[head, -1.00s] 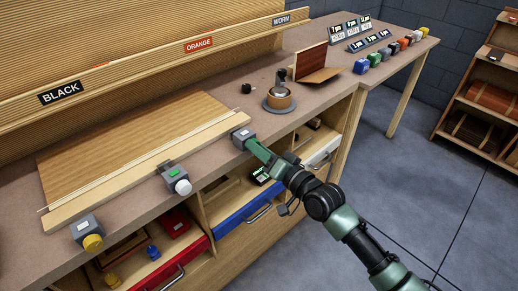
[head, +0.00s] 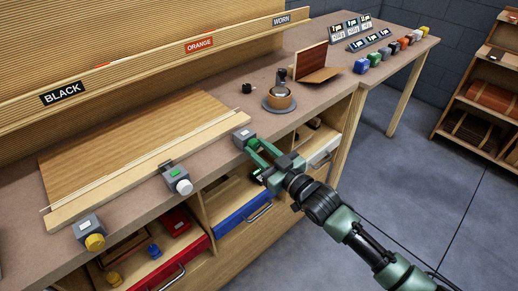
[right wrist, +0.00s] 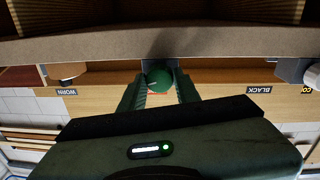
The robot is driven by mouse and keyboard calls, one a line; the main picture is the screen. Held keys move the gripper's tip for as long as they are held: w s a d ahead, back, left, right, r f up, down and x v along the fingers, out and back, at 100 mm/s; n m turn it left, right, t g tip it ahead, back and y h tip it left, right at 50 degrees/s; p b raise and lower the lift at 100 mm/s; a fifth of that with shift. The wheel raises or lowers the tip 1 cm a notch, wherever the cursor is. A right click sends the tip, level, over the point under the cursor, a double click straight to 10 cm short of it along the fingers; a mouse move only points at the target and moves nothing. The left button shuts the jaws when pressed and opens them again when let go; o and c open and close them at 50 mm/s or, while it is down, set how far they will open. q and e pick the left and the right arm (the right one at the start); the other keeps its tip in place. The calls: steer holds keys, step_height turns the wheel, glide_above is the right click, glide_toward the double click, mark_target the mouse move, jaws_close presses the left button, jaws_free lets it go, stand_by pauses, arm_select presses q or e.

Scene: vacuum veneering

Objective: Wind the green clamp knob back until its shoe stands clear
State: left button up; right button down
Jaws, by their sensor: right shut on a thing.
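The green clamp knob (right wrist: 158,78) sits between the two fingers of my right gripper in the right wrist view. In the head view my right gripper (head: 262,151) reaches in from the right and is shut on this knob, at the front of the rightmost grey clamp block (head: 243,136). The block stands on the bench's front edge, against the end of a pale wooden strip (head: 150,166). The clamp's shoe is not clearly visible, so I cannot tell whether it touches the strip. My left gripper is out of view.
Other clamps along the edge have a white knob (head: 183,187) and a yellow knob (head: 95,242). A veneered panel (head: 120,145) lies behind the strip. A round pot (head: 279,99) stands on the bench.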

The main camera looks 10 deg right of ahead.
steer(key=shift+f+n, duration=0.2)
steer(key=shift+n, duration=0.9)
steer(key=c, duration=1)
jaws_free()
steer(key=shift+r, duration=0.1)
steer(key=v, duration=0.8)
steer(key=shift+w+b, duration=0.1)
steer(key=shift+b, duration=0.25)
